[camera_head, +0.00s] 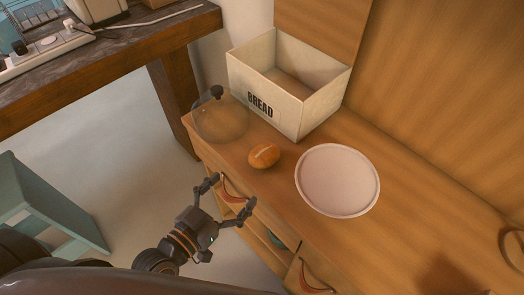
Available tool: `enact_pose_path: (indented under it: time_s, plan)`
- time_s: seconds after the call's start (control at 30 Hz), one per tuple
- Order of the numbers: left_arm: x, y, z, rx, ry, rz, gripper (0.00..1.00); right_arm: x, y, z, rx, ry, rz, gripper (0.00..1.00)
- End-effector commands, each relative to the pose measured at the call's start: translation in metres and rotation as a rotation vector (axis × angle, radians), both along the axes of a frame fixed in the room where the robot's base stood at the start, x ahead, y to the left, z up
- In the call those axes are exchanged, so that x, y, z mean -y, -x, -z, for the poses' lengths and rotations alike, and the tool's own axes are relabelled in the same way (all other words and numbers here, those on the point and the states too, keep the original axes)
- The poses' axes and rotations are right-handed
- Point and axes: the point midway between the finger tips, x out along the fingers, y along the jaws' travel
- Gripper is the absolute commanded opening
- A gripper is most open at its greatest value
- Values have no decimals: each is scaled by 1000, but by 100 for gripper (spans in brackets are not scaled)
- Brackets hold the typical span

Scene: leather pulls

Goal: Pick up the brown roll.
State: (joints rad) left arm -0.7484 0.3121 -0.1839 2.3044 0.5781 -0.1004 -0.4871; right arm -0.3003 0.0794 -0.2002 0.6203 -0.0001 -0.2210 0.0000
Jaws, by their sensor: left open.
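The brown roll (264,156) lies on the wooden cabinet top, near its front edge, between a glass dome and a round pale plate. It is a small oval bun with a lighter streak on top. My left gripper (229,188) is in front of the cabinet, below and left of the roll in the picture. Its two fingers are spread apart with nothing between them, and it does not touch the roll. My right gripper is not in view.
The glass dome (220,122) with a dark knob stands left of the roll. An open bread box (301,116) stands behind. The pale plate (338,180) lies right. Drawers with leather pulls (316,279) face the front. A teal stool (40,212) stands at left.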

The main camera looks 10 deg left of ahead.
Motion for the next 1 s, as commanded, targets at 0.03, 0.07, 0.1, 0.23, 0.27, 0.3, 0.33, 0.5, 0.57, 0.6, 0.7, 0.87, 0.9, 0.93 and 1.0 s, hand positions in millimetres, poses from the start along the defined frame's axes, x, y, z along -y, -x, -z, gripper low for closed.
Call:
enact_pose_path:
  time_s: [0.03, 0.07, 0.1, 0.23, 0.27, 0.3, 0.33, 0.5, 0.57, 0.6, 0.7, 0.87, 0.9, 0.93, 1.0]
  plan:
    - [3, -10, -2, 4, 4, -3, 88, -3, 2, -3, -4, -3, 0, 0]
    - [6, -15, -1, 5, 5, -2, 88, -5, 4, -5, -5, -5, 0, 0]
    - [9, -23, 0, 5, 4, -2, 88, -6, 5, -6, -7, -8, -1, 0]
    - [19, -45, 3, 4, 5, -1, 88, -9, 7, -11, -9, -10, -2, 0]
    - [20, -50, 5, 3, 3, -2, 88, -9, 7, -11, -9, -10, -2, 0]
    - [22, -55, 6, 2, 3, -2, 88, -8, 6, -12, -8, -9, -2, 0]
    - [24, -58, 7, 1, 2, -2, 88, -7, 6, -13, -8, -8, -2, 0]
    - [28, -69, 10, 0, 2, -1, 88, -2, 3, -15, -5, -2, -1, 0]
    - [30, -73, 9, 1, 1, -1, 88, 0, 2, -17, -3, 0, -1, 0]
    - [32, -78, 8, 1, 2, -1, 88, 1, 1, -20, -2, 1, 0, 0]
    - [38, -93, 6, 1, 3, -1, 88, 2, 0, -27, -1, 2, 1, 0]
    - [45, -112, 11, -1, 3, 0, 88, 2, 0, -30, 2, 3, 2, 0]
    - [46, -114, 12, -1, 2, 0, 88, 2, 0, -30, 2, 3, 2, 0]
    - [47, -115, 12, -1, 2, 0, 88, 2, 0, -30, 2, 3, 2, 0]
    - [47, -116, 13, -1, 1, 0, 88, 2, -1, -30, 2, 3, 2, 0]
